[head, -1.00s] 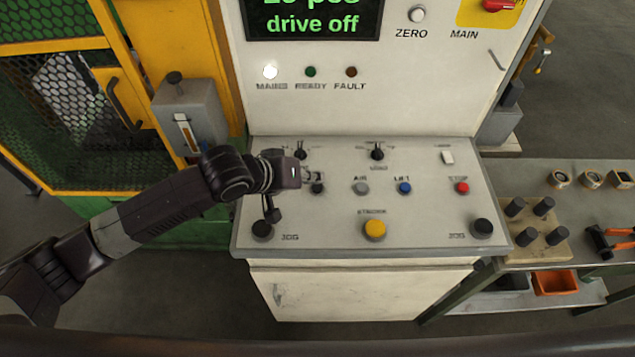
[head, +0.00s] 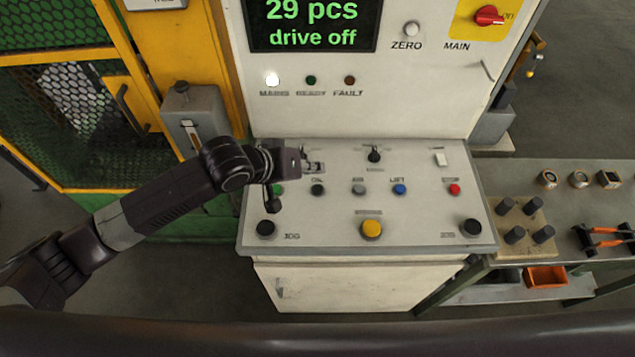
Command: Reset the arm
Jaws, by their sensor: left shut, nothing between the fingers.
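My left arm comes in from the left, and its gripper (head: 318,168) is over the upper left part of the sloped control panel (head: 420,215). The gripper is shut and empty, pointing right, near the left selector knob, which it partly hides. I cannot tell whether it touches the panel. The display (head: 312,22) reads "29 pcs, drive off". The MAINS lamp (head: 272,79) is lit white; the READY lamp (head: 311,80) and FAULT lamp (head: 349,80) look dark. The red MAIN switch (head: 489,15) is at the top right. My right gripper is not in view.
The panel carries a yellow button (head: 371,229), a blue LIFT button (head: 400,189), a red STOP button (head: 455,189) and black JOG buttons (head: 473,227). A grey box (head: 190,115) stands left by the yellow frame. A workbench (head: 500,175) with tools is at right.

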